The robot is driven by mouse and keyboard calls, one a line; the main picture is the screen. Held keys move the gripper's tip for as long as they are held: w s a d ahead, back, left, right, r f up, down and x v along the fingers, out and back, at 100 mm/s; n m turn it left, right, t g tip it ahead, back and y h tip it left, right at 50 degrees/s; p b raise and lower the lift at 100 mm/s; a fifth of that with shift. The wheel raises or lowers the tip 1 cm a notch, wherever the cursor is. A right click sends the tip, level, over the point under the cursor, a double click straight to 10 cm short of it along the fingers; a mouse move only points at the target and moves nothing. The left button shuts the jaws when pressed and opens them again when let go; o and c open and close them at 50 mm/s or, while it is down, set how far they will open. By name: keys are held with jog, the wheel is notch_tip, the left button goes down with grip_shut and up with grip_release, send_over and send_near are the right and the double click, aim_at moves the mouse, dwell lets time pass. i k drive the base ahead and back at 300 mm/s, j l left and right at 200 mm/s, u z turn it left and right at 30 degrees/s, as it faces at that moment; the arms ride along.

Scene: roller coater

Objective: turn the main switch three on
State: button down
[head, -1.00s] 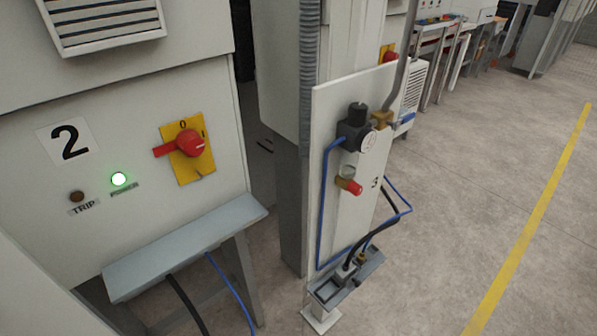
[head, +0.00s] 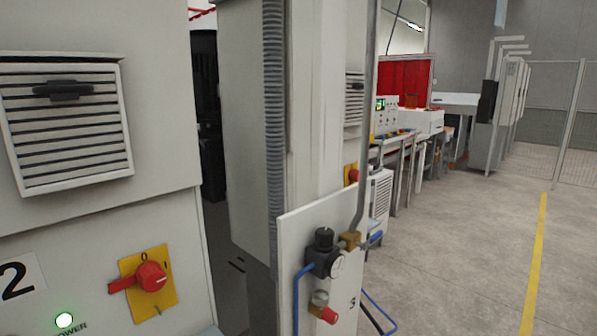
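A red rotary switch on a yellow plate (head: 352,174) shows partly at the centre right, behind a grey pipe and the edge of a white panel. Its number and its handle position are hidden. A nearer red rotary switch (head: 150,278) on a yellow plate is on the cabinet marked 2, at the lower left. Its handle points left, and a "0" is printed above it. The white panel (head: 297,228) carries a small "3", a black regulator with a gauge (head: 326,255) and a red-ended valve (head: 325,312). My gripper is not in view.
The cabinet (head: 95,215) marked 2 fills the left, with a lit green lamp (head: 64,320). A grey column and ribbed hose (head: 273,120) stand mid-picture. Work tables (head: 400,150) line the back. Grey floor (head: 460,240) with a yellow line (head: 535,260) is open at right.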

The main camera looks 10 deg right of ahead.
aim_at(353, 174)
jog(key=i+l+u, duration=0.2)
jog(key=l, duration=0.5)
jog(key=i+l+u, duration=0.2)
jog(key=l, duration=0.5)
jog(key=i+l+u, duration=0.15)
jog(key=l, duration=0.6)
jog(key=l+u, duration=0.2)
jog(key=l, duration=0.5)
